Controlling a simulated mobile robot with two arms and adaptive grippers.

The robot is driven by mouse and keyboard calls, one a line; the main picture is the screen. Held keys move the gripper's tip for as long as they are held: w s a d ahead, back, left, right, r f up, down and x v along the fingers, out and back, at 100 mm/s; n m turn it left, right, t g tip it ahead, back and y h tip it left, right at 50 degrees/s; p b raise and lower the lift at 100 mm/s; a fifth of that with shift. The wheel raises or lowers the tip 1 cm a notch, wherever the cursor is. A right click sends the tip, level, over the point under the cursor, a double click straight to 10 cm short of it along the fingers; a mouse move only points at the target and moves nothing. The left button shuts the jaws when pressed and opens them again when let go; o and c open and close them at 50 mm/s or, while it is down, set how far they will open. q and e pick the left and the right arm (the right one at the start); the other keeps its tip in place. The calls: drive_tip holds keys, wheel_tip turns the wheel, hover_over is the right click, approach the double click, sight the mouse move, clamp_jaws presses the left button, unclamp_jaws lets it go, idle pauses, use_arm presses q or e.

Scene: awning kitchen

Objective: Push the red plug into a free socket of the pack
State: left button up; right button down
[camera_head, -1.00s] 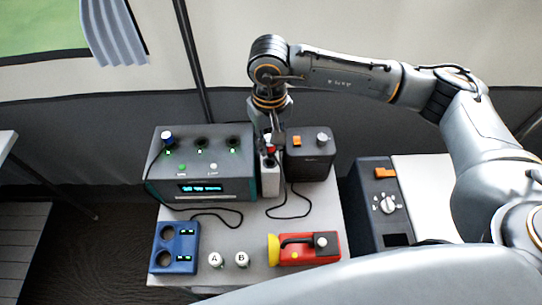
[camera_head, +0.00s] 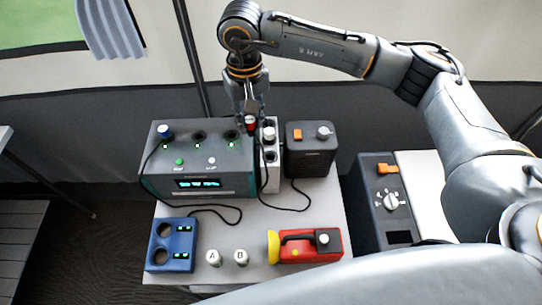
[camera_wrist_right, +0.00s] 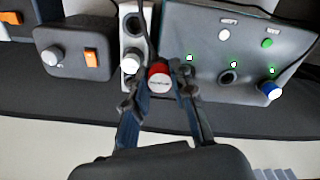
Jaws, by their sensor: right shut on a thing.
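The pack, a grey box with a lit display (camera_head: 215,165), stands at the back left of the table. A blue plug (camera_head: 165,131) sits in its left socket; the middle socket (camera_head: 199,137) is empty. The right socket (camera_head: 232,136) also looks empty in the head view. My right gripper (camera_head: 249,116) is shut on the red plug (camera_head: 251,125), just right of that socket and apart from it. In the wrist view the red plug (camera_wrist_right: 158,80) is between the fingers, and a finger partly hides the nearest socket. My left gripper is out of view.
A narrow white holder (camera_head: 270,178) with a white plug (camera_head: 269,132) and an open hole stands beside the pack. A black box with an orange switch (camera_head: 310,160) is to its right. A blue block (camera_head: 185,263), small jars and a red torch (camera_head: 312,244) are in front.

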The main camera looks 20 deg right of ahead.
drive_tip(key=shift+w+a+f+b, duration=0.55)
drive_tip(key=shift+w+a+b, duration=0.1)
drive_tip(key=shift+w+b, duration=0.2)
drive_tip(key=shift+w+a+f+b, duration=0.5)
drive_tip(key=shift+w+a+b, duration=0.2)
drive_tip(key=shift+w, duration=0.2)
drive_tip(key=shift+w+a+f+b, duration=0.55)
drive_tip(key=shift+w+a+b, duration=0.1)
drive_tip(key=shift+w+b, duration=0.2)
drive_tip(key=shift+f+b, duration=0.15)
drive_tip(key=shift+b, duration=0.4)
drive_tip(key=shift+f+b, duration=1.05)
drive_tip(key=shift+f, duration=0.1)
drive_tip(key=shift+f, duration=0.25)
drive_tip(key=shift+f+b, duration=0.15)
drive_tip(key=shift+b, duration=0.25)
